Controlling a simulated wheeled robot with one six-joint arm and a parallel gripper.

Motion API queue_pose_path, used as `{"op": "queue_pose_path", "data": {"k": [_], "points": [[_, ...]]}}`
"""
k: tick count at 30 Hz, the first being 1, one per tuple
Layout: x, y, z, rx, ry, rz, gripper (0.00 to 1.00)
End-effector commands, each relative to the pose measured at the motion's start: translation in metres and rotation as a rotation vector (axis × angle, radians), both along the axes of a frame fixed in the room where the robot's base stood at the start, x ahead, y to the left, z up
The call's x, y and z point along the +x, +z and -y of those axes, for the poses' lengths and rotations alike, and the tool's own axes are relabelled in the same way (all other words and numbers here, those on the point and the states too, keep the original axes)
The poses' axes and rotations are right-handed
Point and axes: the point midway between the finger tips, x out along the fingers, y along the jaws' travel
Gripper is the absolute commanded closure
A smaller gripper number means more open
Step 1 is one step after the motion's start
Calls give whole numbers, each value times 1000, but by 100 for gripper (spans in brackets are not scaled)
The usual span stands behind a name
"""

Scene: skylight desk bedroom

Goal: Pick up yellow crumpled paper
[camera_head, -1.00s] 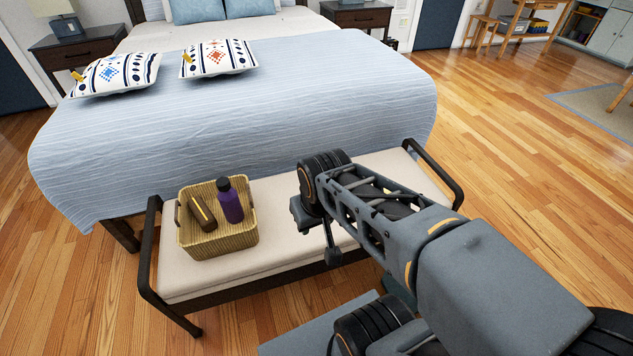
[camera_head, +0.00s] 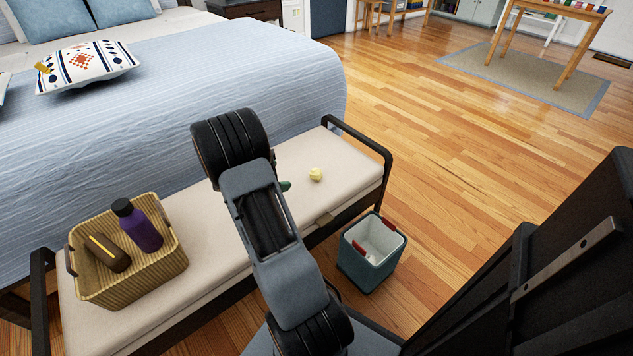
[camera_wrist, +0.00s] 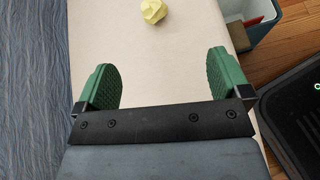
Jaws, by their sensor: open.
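The yellow crumpled paper (camera_head: 316,174) is a small pale ball on the right part of the cream bench cushion (camera_head: 215,240). In the wrist view, the paper (camera_wrist: 153,11) is at the top edge, ahead of my gripper and near the middle between its fingers. My gripper (camera_wrist: 170,82) is open and empty, with two green padded fingers set wide apart over the bench. In the head view, my arm hides most of the gripper; only a bit of green (camera_head: 285,186) shows, left of the paper.
A wicker basket (camera_head: 140,284) with a purple bottle (camera_head: 143,232) and a dark brown item (camera_head: 107,252) stands on the bench's left part. A teal bin (camera_head: 364,268) stands on the floor beside the bench. The bed (camera_head: 250,65) runs behind.

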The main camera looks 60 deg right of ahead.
Motion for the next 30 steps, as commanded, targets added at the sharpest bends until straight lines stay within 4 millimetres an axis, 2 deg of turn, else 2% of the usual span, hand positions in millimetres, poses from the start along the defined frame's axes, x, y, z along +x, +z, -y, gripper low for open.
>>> {"op": "queue_pose_path", "data": {"k": [1, 3, 12, 21, 30], "points": [[0, -19, 13, -13, 24, -55, 5], [0, -32, 26, -31, 58, -111, 5], [-9, -65, 70, -56, 106, -201, 5], [-22, -81, 111, -55, 108, -200, 5], [-26, -85, 123, -56, 109, -198, 5]]}}
